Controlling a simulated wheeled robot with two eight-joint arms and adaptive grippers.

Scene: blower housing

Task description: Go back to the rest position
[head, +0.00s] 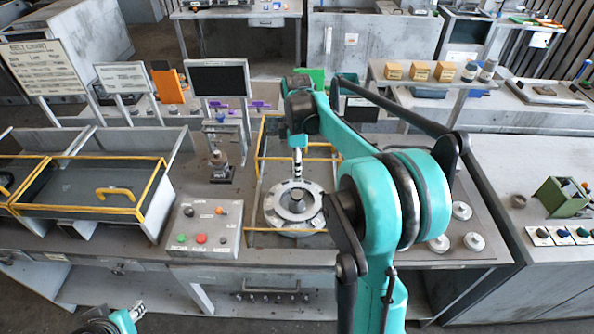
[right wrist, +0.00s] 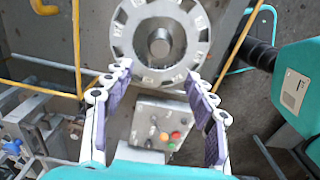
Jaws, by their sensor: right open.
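The blower housing shows as a round grey metal flange (head: 275,207) with notches and a central post on the bench. It also shows at the top of the right wrist view (right wrist: 124,40). My right gripper (head: 297,178) hangs over the far side of the flange in the head view. In the right wrist view my right gripper (right wrist: 159,75) has its two purple-padded fingers spread apart with nothing between them. The fingertips appear near the flange's edge; whether they touch it I cannot tell. Part of my left gripper (head: 137,311) shows at the bottom left, its fingers too small to judge.
A control box (head: 208,243) with coloured buttons stands left of the flange. Yellow-edged trays (head: 75,212) lie farther left. Yellow rails (head: 262,165) surround the flange area. Several round metal parts (head: 474,241) lie at the right. A shelf (head: 425,84) with small boxes stands behind.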

